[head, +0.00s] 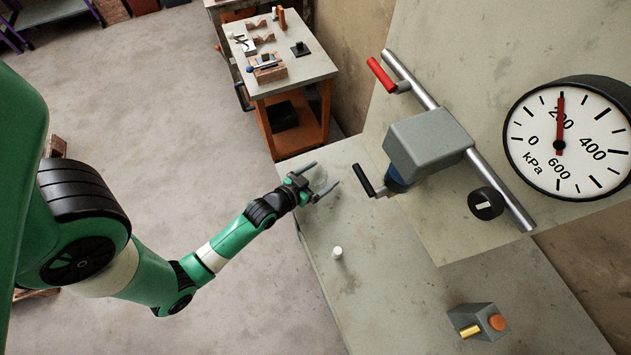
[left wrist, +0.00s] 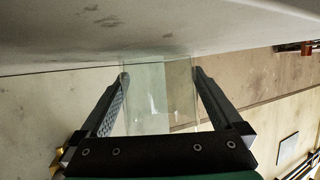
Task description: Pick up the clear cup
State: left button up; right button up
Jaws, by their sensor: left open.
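The clear cup (head: 319,181) stands on the grey table (head: 385,290), near its far left corner. It is faint and see-through in the head view. My left gripper (head: 324,183) is open, with its two fingers on either side of the cup. In the left wrist view the cup (left wrist: 158,95) shows as a pale glassy shape between the spread fingers of the left gripper (left wrist: 160,85). I cannot tell whether either finger touches it. My right gripper is in neither view.
A small white cylinder (head: 338,253) stands on the table in front of the cup. A grey block with an orange knob (head: 497,322) sits at the front right.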

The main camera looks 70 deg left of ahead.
aim_at(320, 180)
pick_arm(q)
jog(key=shift+w+a+f, duration=0.15)
jog(key=shift+w, duration=0.15)
jog(key=c, duration=1.2)
jog(key=shift+r+p, duration=0.3)
jog(key=shift+r, duration=0.3)
jog(key=r, duration=0.1)
jog(key=r+p, duration=0.1)
jog(key=r, duration=0.1)
jog(key=shift+s+r+p, duration=0.1)
jog(key=shift+s+p, duration=0.2)
jog(key=shift+s, duration=0.05)
jog(key=r+v, duration=0.1)
jog(key=v, duration=0.4)
jog(key=r+p+v, duration=0.1)
jog(key=v, duration=0.4)
jog(key=a+v, duration=0.1)
jog(key=v, duration=0.4)
jog(key=shift+d+r+p, duration=0.15)
jog(key=shift+r+p, duration=0.25)
jog(key=shift+r, duration=0.15)
